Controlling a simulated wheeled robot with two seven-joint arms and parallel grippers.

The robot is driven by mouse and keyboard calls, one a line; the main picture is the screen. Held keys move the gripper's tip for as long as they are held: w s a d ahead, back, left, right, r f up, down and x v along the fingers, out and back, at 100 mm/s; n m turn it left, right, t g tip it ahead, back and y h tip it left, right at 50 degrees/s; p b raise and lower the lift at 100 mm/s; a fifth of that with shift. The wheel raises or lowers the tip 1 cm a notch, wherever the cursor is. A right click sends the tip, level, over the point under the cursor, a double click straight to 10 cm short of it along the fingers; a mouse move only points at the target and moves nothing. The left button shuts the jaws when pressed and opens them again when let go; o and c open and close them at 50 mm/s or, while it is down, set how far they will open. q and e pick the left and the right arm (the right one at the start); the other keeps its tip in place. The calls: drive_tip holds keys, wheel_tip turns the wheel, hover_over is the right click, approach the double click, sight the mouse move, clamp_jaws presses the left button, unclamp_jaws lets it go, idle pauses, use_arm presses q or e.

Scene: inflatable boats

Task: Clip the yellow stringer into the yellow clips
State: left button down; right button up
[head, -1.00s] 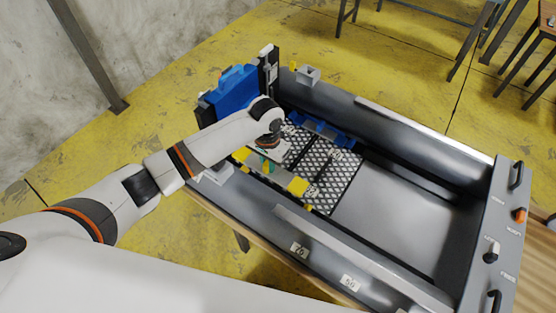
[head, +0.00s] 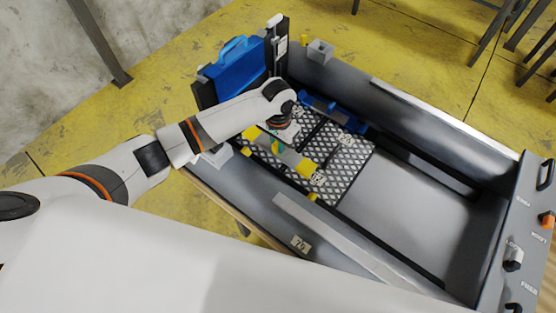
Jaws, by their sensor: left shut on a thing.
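The yellow stringer (head: 290,157), a pale bar with yellow blocks at both ends, lies lengthwise over the near side of the black-and-white diamond-plate floorboards (head: 345,170). My left gripper (head: 277,147) is shut on its middle; the fingers are mostly hidden by the wrist. Small yellow pieces, which look like the yellow clips, show on the near side: one (head: 313,197) below the stringer's right end and one (head: 246,152) near its left end. The stringer appears apart from them, but its height is hard to tell. My right gripper is not in view.
A grey open frame (head: 420,107) surrounds the boards. A blue stringer-like part (head: 335,114) lies along their far edge. The right part of the frame's bed (head: 415,205) is clear. A control panel (head: 515,235) is at right.

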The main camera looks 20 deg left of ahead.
use_arm(q)
wheel_tip(320, 180, down, 11)
drive_tip(key=b, duration=0.9)
drive_tip(key=shift+f+b, duration=0.1)
drive_tip(key=shift+b, duration=0.2)
drive_tip(key=shift+r, duration=0.2)
drive_tip(key=shift+p, duration=0.4)
drive_tip(key=shift+s+p, duration=0.1)
drive_tip(key=shift+p, duration=0.35)
drive_tip(key=shift+f+b, duration=0.75)
drive_tip(key=shift+f, duration=0.9)
idle(0.4)
drive_tip(key=c, duration=1.3)
unclamp_jaws()
